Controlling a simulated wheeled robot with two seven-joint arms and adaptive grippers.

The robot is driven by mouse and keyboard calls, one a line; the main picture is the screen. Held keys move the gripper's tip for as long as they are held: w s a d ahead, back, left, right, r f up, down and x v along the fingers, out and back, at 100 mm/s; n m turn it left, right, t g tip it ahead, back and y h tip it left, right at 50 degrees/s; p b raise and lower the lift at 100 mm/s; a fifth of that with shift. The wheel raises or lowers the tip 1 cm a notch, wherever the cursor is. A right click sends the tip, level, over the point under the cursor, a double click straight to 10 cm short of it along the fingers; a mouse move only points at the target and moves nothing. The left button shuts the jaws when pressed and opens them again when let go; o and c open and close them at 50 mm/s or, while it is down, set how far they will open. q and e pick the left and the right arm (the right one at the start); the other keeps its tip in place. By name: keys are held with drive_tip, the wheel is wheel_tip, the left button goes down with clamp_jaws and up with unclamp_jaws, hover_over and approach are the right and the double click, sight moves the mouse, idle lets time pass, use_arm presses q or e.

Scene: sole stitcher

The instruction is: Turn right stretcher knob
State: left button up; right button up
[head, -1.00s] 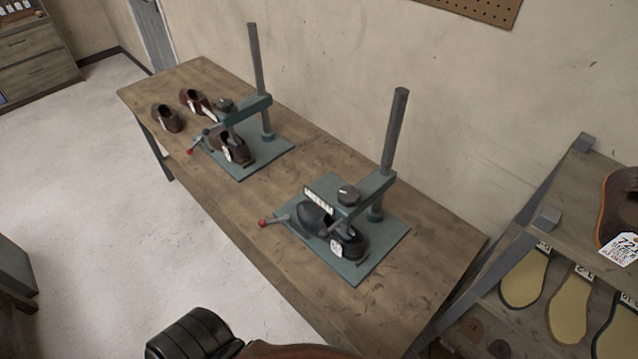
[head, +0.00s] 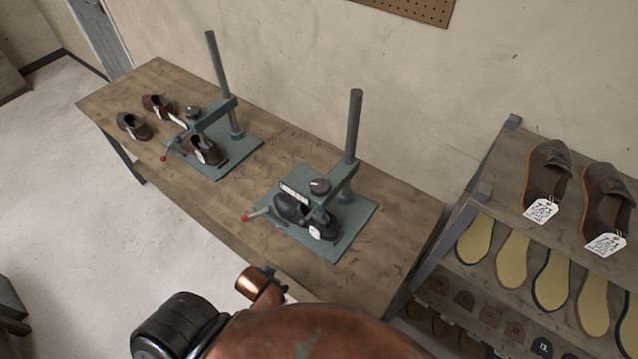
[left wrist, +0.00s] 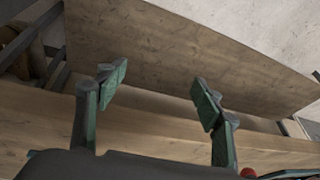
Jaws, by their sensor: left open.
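A black shoe (head: 300,213) with a white tag sits under the knob. A red-tipped lever (head: 257,214) sticks out to its left. My left gripper (left wrist: 160,94) is open and empty in the left wrist view, with wooden surfaces beyond its fingers; a red ball (left wrist: 248,172) shows at the lower edge there. Neither gripper shows in the head view, where copper and black parts of my body fill the bottom.
The left stretcher (head: 236,158) holds a brown shoe (head: 203,149), and two more shoes lie at the table's far left. A shelf (head: 512,200) with tagged shoes and soles stands to the right. The table front (head: 375,262) is bare wood.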

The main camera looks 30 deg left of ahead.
use_arm(q)
drive_tip(key=w+a+r+n+t+y, duration=0.2)
drive_tip(key=w+r, duration=0.1)
drive_tip(key=r, duration=0.4)
drive_tip(key=w+a+r+n+t+y+p, duration=0.1)
drive_tip(key=w+a+r+t+y, duration=0.15)
drive_tip(key=r, duration=0.45)
drive_tip(key=w+a+r+n+t+y, duration=0.1)
drive_tip(key=w+a+r+n+t, duration=0.15)
drive_tip(key=r, duration=0.45)
drive_tip(key=m+t+h, duration=0.3)
drive_tip(key=t, duration=0.3)
approach(320, 188)
drive_tip(key=w+a+f, duration=0.2)
drive_tip(key=w, duration=0.1)
drive_tip(key=shift+w+d+t+p, duration=0.15)
drive_tip(key=shift+d+t+p, duration=0.15)
drive_tip(key=shift+d, duration=0.1)
drive_tip(key=shift+w+r, duration=0.1)
drive_tip(key=shift+w, duration=0.2)
drive_tip(key=p+x, duration=0.3)
drive_tip(key=x, duration=0.3)
drive_tip(key=shift+w+a, duration=0.15)
drive_tip(key=shift+w, duration=0.35)
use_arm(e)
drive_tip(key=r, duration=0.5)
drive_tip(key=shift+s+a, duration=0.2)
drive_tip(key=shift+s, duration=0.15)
